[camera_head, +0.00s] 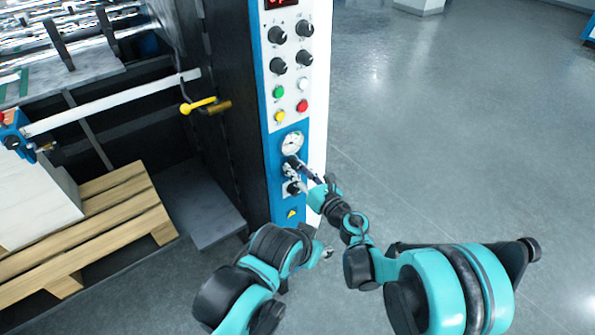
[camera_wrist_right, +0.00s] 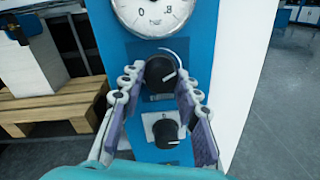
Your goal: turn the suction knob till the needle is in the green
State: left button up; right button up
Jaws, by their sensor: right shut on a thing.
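The round suction gauge (camera_head: 292,143) sits on the blue and white panel of the machine. Its lower part shows in the right wrist view (camera_wrist_right: 153,14); I cannot make out its needle or a green zone. Just below it is a black knob (camera_wrist_right: 160,74) with a white mark pointing to the right and slightly up. My right gripper (camera_head: 293,168) is at the panel, with its two fingers on either side of this upper knob and shut on it. A second black knob (camera_wrist_right: 166,132) is below, between the finger bases.
Higher on the panel are several black knobs (camera_head: 277,35) and coloured buttons (camera_head: 279,92). A yellow handle (camera_head: 198,105) sticks out left of the panel. A wooden pallet (camera_head: 120,220) stands at the left. The floor (camera_head: 450,130) to the right is clear.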

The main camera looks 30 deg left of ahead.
jog(key=m, duration=0.4)
jog(key=shift+b, duration=0.3)
jog(key=m, duration=0.4)
jog(key=m+g+b, duration=0.1)
jog(key=m, duration=0.3)
jog(key=shift+r, duration=0.1)
jog(key=m, duration=0.4)
dwell(0.3)
jog(key=o, duration=1.2)
jog(key=shift+w, duration=0.1)
jog(key=shift+c, duration=0.2)
